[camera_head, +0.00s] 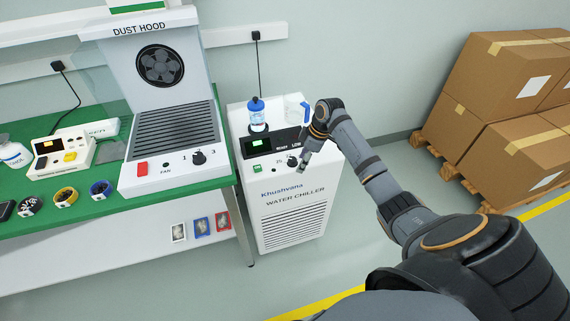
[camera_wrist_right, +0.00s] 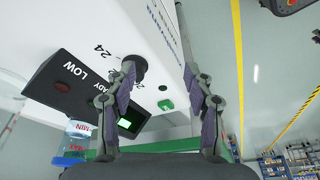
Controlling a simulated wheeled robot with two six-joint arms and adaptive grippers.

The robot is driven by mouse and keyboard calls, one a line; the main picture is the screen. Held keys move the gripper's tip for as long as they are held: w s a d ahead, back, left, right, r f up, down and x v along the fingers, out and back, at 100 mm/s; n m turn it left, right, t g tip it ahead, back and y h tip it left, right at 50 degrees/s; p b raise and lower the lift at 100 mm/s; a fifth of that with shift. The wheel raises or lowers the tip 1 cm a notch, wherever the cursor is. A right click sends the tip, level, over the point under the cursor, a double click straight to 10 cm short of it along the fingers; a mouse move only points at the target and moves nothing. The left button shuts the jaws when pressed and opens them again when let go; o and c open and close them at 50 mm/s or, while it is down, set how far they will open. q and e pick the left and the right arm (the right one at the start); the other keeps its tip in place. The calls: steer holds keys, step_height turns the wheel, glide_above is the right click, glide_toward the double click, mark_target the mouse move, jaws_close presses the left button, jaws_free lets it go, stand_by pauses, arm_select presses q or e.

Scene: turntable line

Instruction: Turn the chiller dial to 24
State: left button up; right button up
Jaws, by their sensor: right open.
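The water chiller (camera_head: 290,215) is a white cabinet beside the green bench. Its dial (camera_head: 292,161) is a small dark knob on the top panel; in the wrist view the dial (camera_wrist_right: 137,66) shows as a black knob with 24 and other numbers printed around it. Its pointer setting cannot be read. My right gripper (camera_head: 305,160) is over the panel at the dial. In the wrist view the right gripper (camera_wrist_right: 160,72) has its fingers wide apart. The left finger overlaps the dial's edge, and the dial is not between centred fingers. Contact cannot be told. My left gripper is out of view.
A black display strip (camera_wrist_right: 72,82) reading READY and LOW and a green switch (camera_wrist_right: 165,104) are near the dial. The dust hood (camera_head: 165,110) is left; cartons (camera_head: 500,85) are right.

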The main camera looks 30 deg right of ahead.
mark_target(293, 159)
steer(key=w+d+r+n+y, duration=0.1)
steer(key=w+d+r+n, duration=0.15)
steer(key=r, duration=0.45)
steer(key=shift+m, duration=0.55)
steer(key=x, duration=0.7)
steer(key=w+x, duration=0.1)
steer(key=x, duration=0.2)
steer(key=shift+d+f, duration=0.25)
steer(key=shift+f, duration=0.1)
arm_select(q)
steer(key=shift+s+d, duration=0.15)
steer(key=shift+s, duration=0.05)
arm_select(e)
steer(key=shift+c, duration=0.4)
